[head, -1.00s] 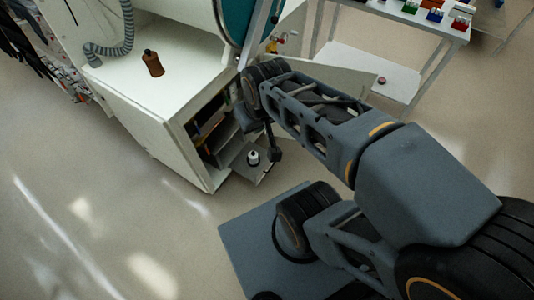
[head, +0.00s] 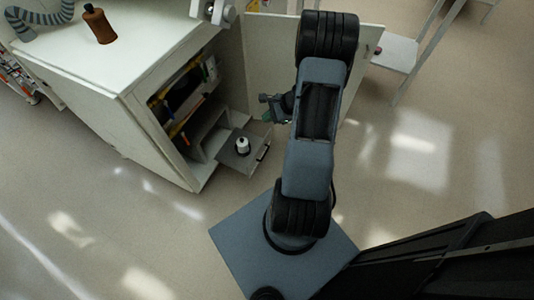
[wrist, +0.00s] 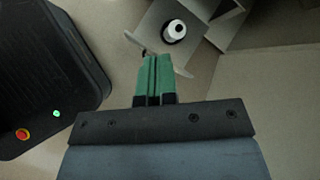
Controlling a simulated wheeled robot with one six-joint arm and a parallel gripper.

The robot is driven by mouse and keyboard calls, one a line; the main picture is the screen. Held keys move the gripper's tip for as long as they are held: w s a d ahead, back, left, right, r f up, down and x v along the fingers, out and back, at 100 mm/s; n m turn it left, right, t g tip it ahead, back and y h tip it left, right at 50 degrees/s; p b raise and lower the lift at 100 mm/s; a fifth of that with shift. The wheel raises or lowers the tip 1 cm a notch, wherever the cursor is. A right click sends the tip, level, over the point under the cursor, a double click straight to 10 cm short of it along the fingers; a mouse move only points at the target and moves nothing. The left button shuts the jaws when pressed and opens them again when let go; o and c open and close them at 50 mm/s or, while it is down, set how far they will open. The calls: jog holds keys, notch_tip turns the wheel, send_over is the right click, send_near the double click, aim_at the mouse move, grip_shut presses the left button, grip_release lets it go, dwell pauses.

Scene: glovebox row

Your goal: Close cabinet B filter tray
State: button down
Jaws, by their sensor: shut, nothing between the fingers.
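The grey filter tray (head: 262,133) sticks out of the low opening of the white cabinet (head: 95,75). A small white bottle with a dark base (head: 242,146) stands upright on it. The tray also shows at the top of the wrist view (wrist: 200,8), with the bottle (wrist: 175,31) on it and a thin handle (wrist: 133,40) at its front edge. My gripper (wrist: 153,60) is shut and empty, its green fingers pointing at the tray front near the handle. In the head view my gripper (head: 267,116) is partly hidden, beside the tray. I cannot tell whether it touches. No cabinet letter is readable.
The cabinet door (head: 262,60) stands open behind my arm. Shelves with several items fill the cabinet above the tray. A brown bottle (head: 98,24) and a ribbed grey hose (head: 40,18) are on the cabinet top. A white table (head: 395,52) is at upper right. Floor in front is clear.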

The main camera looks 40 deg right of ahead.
jog(key=s+d+f+m+t+h+b, duration=0.1)
jog(key=s+d+f+m+b, duration=0.15)
jog(key=f, duration=0.45)
jog(key=s+d+f+m+t+b, duration=0.1)
jog(key=d+f+m, duration=0.25)
jog(key=f, duration=0.35)
jog(key=s+d+f+m+t+h+b, duration=0.1)
jog(key=d+f+m+b, duration=0.15)
jog(key=f, duration=0.45)
jog(key=b, duration=0.3)
send_near(263, 145)
jog(key=s+x, duration=0.1)
jog(key=x, duration=0.4)
jog(key=shift+w+a+m+b, duration=0.2)
jog(key=shift+w+a+m, duration=0.05)
jog(key=shift+w, duration=0.2)
jog(key=shift+w+a+m+b, duration=0.2)
jog(key=shift+w, duration=0.25)
jog(key=shift+f, duration=0.1)
